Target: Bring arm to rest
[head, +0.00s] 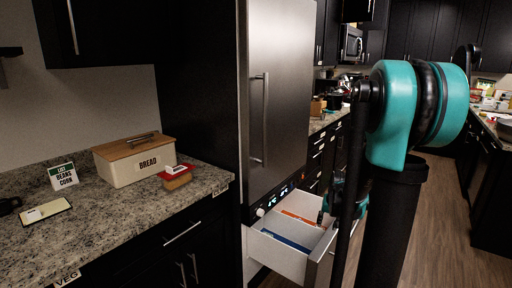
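My arm's teal and black links fill the right half of the head view. The part that seems to be my gripper (322,214) is small and dark, at the right side of an open white drawer (256,245) under the steel fridge. It is partly hidden behind my arm, and I cannot tell whether its fingers are open or shut, or whether it touches the drawer. Inside the drawer lie a flat orange item (298,217) and a flat blue item (285,240).
The tall steel fridge (285,80) stands behind the drawer. On the left granite counter (110,235) are a bread box (130,163), a small sign (63,176), a red-and-white box (177,171) and a pale card (45,211). Wood floor (445,220) shows at right, beside dark cabinets.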

